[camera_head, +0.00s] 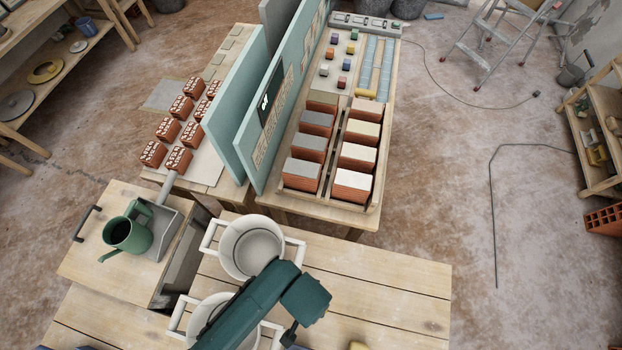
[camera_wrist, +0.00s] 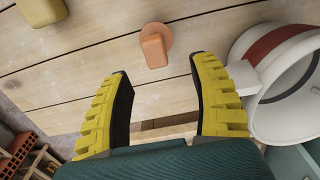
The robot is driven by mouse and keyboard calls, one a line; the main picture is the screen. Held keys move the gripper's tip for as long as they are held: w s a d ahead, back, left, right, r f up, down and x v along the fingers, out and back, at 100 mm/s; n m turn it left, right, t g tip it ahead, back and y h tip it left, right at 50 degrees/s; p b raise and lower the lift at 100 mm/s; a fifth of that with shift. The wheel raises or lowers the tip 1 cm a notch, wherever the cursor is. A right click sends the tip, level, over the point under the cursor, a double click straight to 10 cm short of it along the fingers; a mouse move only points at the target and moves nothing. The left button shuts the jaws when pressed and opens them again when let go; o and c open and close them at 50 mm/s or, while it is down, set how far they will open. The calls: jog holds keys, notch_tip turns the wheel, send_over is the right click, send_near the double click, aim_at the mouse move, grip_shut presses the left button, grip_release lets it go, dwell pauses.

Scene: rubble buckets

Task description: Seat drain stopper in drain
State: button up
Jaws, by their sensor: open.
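A small terracotta-orange piece, a round disc with a blocky grip (camera_wrist: 154,48), lies on the plank tabletop in the wrist view; it looks like the drain stopper. My gripper (camera_wrist: 158,68) is open, its two yellow-padded fingers pointing toward the orange piece with nothing between them. The piece lies just beyond the fingertips; whether they touch it I cannot tell. A white bucket (camera_wrist: 242,78) with a reddish band inside stands right of the fingers. In the head view, two white buckets (camera_head: 233,243) (camera_head: 196,322) stand on the table, one partly behind my arm. No drain is clearly visible.
A yellowish block (camera_wrist: 42,11) lies at the wrist view's upper left. The plank table (camera_head: 400,295) is mostly clear right of the buckets. A green watering can (camera_head: 130,235) stands left. A bench with a wooden crate (camera_head: 283,196) of bricks is behind.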

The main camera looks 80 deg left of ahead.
jog(key=f, duration=0.3)
jog(key=f+b, duration=0.1)
jog(key=f, duration=0.6)
jog(key=shift+w+d, duration=0.1)
jog(key=shift+w, duration=0.2)
grip_shut()
